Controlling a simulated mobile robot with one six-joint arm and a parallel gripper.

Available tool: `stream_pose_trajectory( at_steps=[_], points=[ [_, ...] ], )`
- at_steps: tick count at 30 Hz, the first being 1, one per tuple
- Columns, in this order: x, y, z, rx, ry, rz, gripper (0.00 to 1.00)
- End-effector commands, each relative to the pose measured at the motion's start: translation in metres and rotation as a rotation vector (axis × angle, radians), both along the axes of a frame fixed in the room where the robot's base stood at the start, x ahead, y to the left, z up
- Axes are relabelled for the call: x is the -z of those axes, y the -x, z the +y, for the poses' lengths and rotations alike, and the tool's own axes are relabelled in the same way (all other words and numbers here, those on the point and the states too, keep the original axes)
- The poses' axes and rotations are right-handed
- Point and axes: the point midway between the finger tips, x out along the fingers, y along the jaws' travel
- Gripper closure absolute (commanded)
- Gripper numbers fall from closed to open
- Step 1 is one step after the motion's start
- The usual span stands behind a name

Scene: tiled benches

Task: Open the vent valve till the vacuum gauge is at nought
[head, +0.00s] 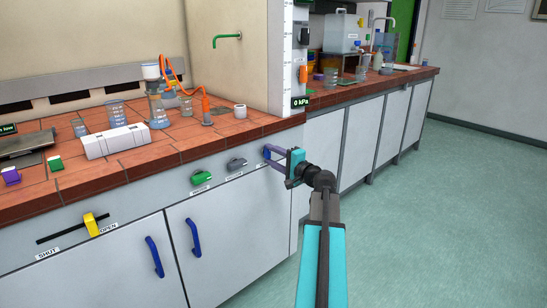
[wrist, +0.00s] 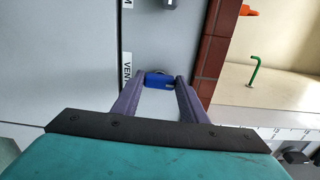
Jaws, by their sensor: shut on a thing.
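The blue vent valve knob (wrist: 158,79) is on the bench's front panel, beside a label that starts "VEN" in the wrist view. My gripper (wrist: 160,82) has its two fingers on either side of the knob and is shut on it. In the head view my gripper (head: 275,153) reaches the panel at the right end of the row of knobs and partly hides the blue knob. The vacuum gauge display (head: 300,101) on the hood's corner post reads 0 kPa.
A grey knob (head: 237,164) and a green knob (head: 201,177) sit to the left on the same panel. A yellow slider (head: 90,224) stands at OPEN. Glassware with an orange hose (head: 176,75) stands on the tiled bench. The floor (head: 440,200) at the right is clear.

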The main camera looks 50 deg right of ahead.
Motion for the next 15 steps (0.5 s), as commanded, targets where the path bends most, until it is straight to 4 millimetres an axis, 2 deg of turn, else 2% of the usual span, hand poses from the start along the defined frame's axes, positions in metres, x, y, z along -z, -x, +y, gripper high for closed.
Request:
stream_pose_trajectory(
  at_steps=[5,6,9,15],
  points=[
    [0.0,0.0002,-0.0003,0.0,0.0,0.0,0.83],
    [0.0,0.0002,-0.0003,0.0,-0.001,0.0,0.58],
    [0.0,0.0002,-0.0003,0.0,-0.001,0.0,0.42],
    [0.0001,0.0002,-0.0003,0.0,-0.002,0.0,0.42]
  ],
)
